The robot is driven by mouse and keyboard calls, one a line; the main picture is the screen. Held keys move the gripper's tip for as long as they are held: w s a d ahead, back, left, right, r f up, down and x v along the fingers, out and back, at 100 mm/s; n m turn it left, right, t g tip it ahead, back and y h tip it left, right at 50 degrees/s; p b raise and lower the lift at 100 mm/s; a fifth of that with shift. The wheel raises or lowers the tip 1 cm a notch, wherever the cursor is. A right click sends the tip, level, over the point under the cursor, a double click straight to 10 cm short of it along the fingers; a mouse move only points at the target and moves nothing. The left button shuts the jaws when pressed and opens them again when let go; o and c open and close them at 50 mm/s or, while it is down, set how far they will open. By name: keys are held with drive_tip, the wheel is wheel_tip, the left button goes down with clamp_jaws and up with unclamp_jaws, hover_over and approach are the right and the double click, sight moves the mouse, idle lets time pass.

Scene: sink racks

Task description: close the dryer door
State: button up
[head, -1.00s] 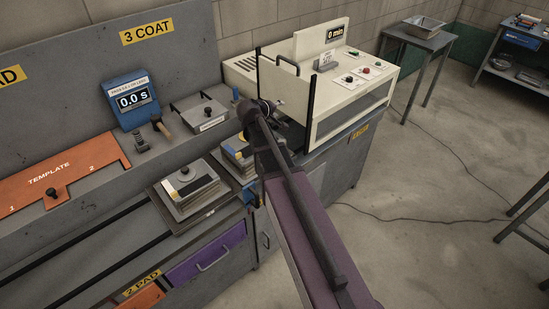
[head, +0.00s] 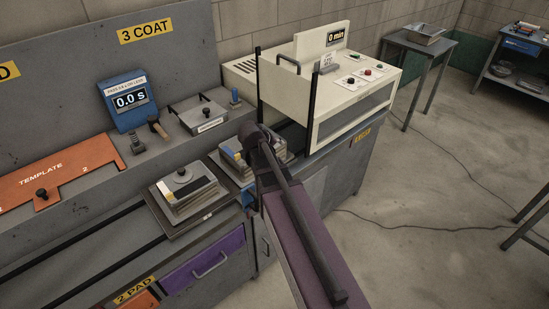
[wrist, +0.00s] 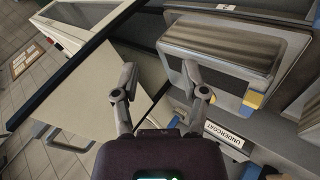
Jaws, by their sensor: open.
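The dryer (head: 350,75) is the cream box at the back right in the head view. Its door (head: 277,82), a cream panel with a bar handle (head: 288,63), stands raised between two black upright rails. A dark opening shows beneath it. In the wrist view, a cream panel that looks like the door (wrist: 85,95) fills the left side, with a handle (wrist: 68,140) at lower left. My gripper (wrist: 158,67) is open and empty, its left finger overlapping the panel in the picture. Whether it touches cannot be told. In the head view my arm hides the fingers.
A stack of plates (head: 187,190) sits on the bench, and another stack (head: 232,160) is partly behind my arm. The floor (head: 420,230) to the right is mostly clear, with a cable.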

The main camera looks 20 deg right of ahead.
drive_tip(key=shift+s+a+f+g+y+b, duration=0.15)
drive_tip(key=shift+s+a+f+b, duration=0.05)
drive_tip(key=shift+s+f, duration=0.2)
drive_tip(key=shift+s+a+f+g+y+b, duration=0.2)
drive_tip(key=shift+s+f, duration=0.1)
drive_tip(key=shift+f, duration=0.2)
drive_tip(key=shift+c, duration=0.2)
drive_tip(key=c, duration=0.4)
drive_tip(key=shift+s+a+f, duration=0.1)
drive_tip(key=shift+s+a, duration=0.05)
drive_tip(key=shift+s, duration=0.1)
drive_tip(key=c, duration=0.3)
drive_tip(key=s+a+f+y, duration=0.1)
drive_tip(key=s+a, duration=0.1)
drive_tip(key=s, duration=0.1)
drive_tip(key=s+a+f+m+g+y, duration=0.1)
drive_tip(key=s+a, duration=0.1)
drive_tip(key=s, duration=0.1)
drive_tip(key=s+a+f+g+y, duration=0.1)
drive_tip(key=s+a, duration=0.1)
drive_tip(key=s, duration=0.1)
drive_tip(key=shift+y, duration=0.25)
clamp_jaws()
drive_tip(key=s+a+g+y, duration=0.2)
drive_tip(key=s+a, duration=0.3)
drive_tip(key=shift+s+f+m+y, duration=0.35)
drive_tip(key=shift+f+m+y, duration=0.05)
drive_tip(key=shift+d, duration=0.1)
